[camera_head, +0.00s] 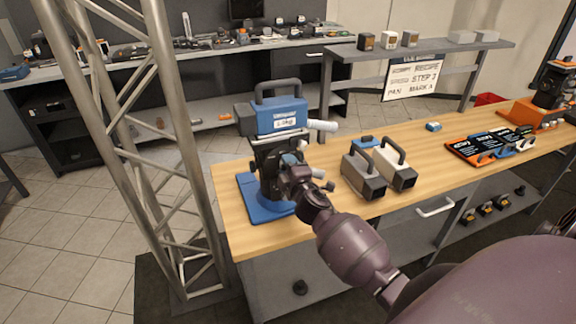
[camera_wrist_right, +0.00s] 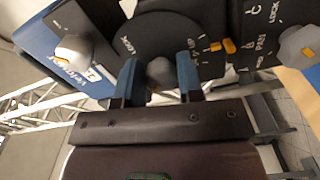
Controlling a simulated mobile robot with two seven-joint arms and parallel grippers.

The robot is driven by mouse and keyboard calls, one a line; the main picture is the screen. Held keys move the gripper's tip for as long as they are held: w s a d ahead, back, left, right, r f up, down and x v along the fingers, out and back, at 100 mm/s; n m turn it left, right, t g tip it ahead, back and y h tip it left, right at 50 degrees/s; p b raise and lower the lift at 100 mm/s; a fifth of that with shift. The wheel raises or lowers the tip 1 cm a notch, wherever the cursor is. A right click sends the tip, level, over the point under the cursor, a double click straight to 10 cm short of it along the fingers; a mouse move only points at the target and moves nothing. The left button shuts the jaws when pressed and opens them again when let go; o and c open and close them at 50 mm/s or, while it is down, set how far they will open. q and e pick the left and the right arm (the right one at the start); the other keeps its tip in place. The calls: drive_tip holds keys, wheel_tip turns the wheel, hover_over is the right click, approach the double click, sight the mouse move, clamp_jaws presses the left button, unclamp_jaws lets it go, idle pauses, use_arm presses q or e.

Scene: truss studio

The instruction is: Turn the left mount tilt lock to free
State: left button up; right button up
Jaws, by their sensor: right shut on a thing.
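The left mount (camera_head: 268,165) stands upright on a blue base plate (camera_head: 250,196) at the near left end of the wooden bench, with a blue handled unit on top. My right gripper (camera_head: 292,176) is at the mount's side. In the wrist view, its two blue fingers (camera_wrist_right: 160,80) are shut on a dark grey knob (camera_wrist_right: 161,70) in the middle of a black round dial (camera_wrist_right: 160,32). This appears to be the tilt lock. LOCK is printed at the dial's left, and an orange mark (camera_wrist_right: 228,46) shows at its right. My left gripper is out of view.
A grey knob (camera_wrist_right: 297,46) with PAN lettering is close at right in the wrist view; a pale knob (camera_wrist_right: 75,48) is at left. Two handled boxes (camera_head: 379,172) stand right of the mount. A metal truss (camera_head: 185,150) rises to its left.

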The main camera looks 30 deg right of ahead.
drive_tip(key=shift+n, duration=1)
drive_tip(key=o, duration=0.9)
drive_tip(key=shift+s, duration=0.1)
drive_tip(key=v, duration=1)
drive_tip(key=shift+s+a, duration=0.1)
drive_tip(key=shift+s, duration=0.25)
